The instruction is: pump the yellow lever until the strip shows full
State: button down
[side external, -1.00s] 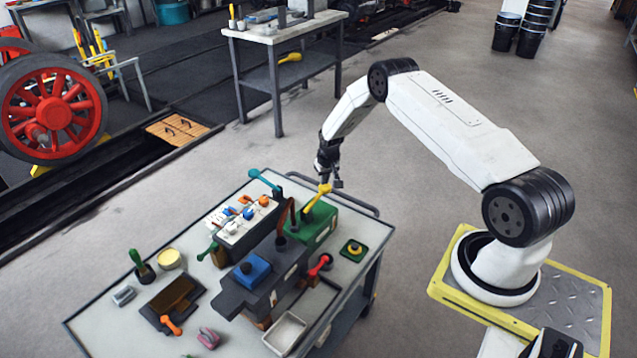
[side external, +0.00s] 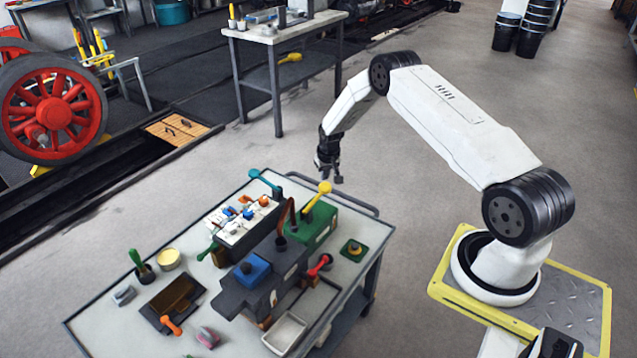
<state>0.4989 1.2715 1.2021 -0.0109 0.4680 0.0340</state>
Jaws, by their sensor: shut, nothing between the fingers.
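The yellow lever (side external: 316,199) rises at a slant from the green box (side external: 318,226) at the back of the trolley top, its round knob at the upper end. My gripper (side external: 338,181) is shut and empty.
A dark machine with a blue block (side external: 252,270) stands in front of the green box. A teal lever (side external: 264,179), a red-knobbed lever (side external: 319,265) and a copper pipe (side external: 286,216) are close by. A white tray (side external: 285,334) lies at the front edge.

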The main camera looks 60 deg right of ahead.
aim_at(325, 187)
jog(key=shift+f, duration=0.2)
jog(key=shift+f, duration=3)
jog(key=shift+r, duration=3.2)
jog(key=shift+f, duration=0.2)
jog(key=shift+f, duration=2.95)
jog(key=shift+r, duration=3.15)
